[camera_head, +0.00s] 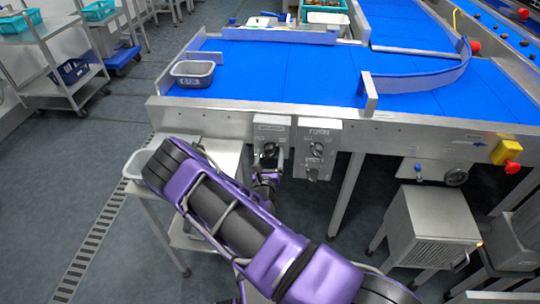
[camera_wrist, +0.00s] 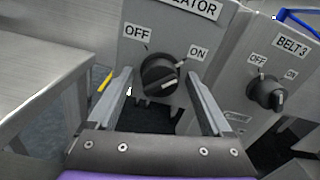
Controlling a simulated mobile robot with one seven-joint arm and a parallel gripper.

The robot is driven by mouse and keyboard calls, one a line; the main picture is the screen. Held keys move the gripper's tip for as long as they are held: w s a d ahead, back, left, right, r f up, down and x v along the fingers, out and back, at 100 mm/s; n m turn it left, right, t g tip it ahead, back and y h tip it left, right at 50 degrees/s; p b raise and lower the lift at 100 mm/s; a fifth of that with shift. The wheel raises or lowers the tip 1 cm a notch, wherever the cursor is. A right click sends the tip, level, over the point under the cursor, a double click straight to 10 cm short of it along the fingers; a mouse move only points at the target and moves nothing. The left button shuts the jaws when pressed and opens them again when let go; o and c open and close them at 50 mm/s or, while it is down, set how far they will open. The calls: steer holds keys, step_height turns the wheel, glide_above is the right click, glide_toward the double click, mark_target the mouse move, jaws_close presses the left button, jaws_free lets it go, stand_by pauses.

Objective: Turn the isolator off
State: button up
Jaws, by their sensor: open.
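The isolator is a grey box (camera_wrist: 188,48) with a black rotary knob (camera_wrist: 160,72), with OFF printed at its upper left and ON at its upper right. Its bar appears slanted, with its upper end toward the right; I cannot tell the exact setting. In the head view the isolator box (camera_head: 270,130) hangs below the conveyor's front edge. My gripper (camera_wrist: 157,80) is open, its two fingers on either side of the knob, with no clear contact. In the head view my gripper (camera_head: 266,166) is at the box and partly covers its lower part.
A BELT 3 box (camera_wrist: 243,72) with a similar black knob (camera_wrist: 267,93) stands just right of the isolator. A grey tub (camera_head: 193,74) sits on the blue belt (camera_head: 290,75). A steel side table (camera_head: 215,160) is left of the box. A red emergency button (camera_head: 512,167) is far right.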

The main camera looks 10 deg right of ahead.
steer(key=shift+c, duration=0.3)
jaws_close()
steer(key=n+p, duration=0.1)
steer(key=n, duration=0.3)
steer(key=shift+n+p, duration=0.3)
steer(key=shift+n, duration=0.1)
steer(key=n+p, duration=0.1)
steer(key=n, duration=0.8)
steer(key=shift+s+n+p, duration=0.1)
steer(key=shift+n+p, duration=0.25)
steer(key=shift+n, duration=1.75)
